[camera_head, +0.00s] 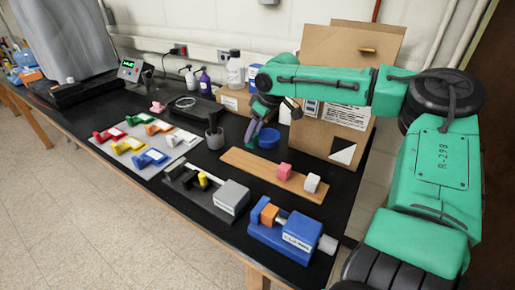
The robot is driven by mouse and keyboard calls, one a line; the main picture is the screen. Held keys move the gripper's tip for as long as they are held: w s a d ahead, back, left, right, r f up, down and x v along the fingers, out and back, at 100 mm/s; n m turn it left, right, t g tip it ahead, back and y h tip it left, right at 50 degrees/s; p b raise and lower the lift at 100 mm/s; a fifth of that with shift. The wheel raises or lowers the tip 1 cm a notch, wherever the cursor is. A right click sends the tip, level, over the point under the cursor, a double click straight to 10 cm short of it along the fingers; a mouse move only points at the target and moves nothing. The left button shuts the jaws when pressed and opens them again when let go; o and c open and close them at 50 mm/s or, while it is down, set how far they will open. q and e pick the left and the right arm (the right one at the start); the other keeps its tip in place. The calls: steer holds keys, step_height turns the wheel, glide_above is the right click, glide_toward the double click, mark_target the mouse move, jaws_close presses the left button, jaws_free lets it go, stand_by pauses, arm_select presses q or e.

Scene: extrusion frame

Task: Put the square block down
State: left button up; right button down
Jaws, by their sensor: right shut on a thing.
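My right arm reaches in from the right, and its gripper (252,130) points down over the back of the black table, beside the blue round dish (268,138). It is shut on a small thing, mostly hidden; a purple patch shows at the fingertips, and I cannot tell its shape. A pink block (284,171) and a white block (312,183) stand on the wooden board (243,160) in front of the gripper. An orange block (268,213) sits in the blue vise (283,238). My left gripper is not in view.
A dark cup (214,137) stands left of the gripper. A pale board (183,150) holds several coloured pieces. A grey-and-black fixture (228,197) lies in front. Cardboard boxes (348,55) and bottles (235,68) crowd the back. The wooden board's left part is bare.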

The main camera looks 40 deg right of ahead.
mark_target(256, 145)
step_height(256, 145, down, 6)
steer(key=shift+a+f, duration=0.1)
steer(key=shift+f, duration=0.55)
steer(key=shift+f, duration=0.1)
steer(key=shift+c, duration=2.2)
jaws_free()
steer(key=shift+r, duration=0.5)
steer(key=v, duration=1.1)
steer(key=shift+s, duration=0.25)
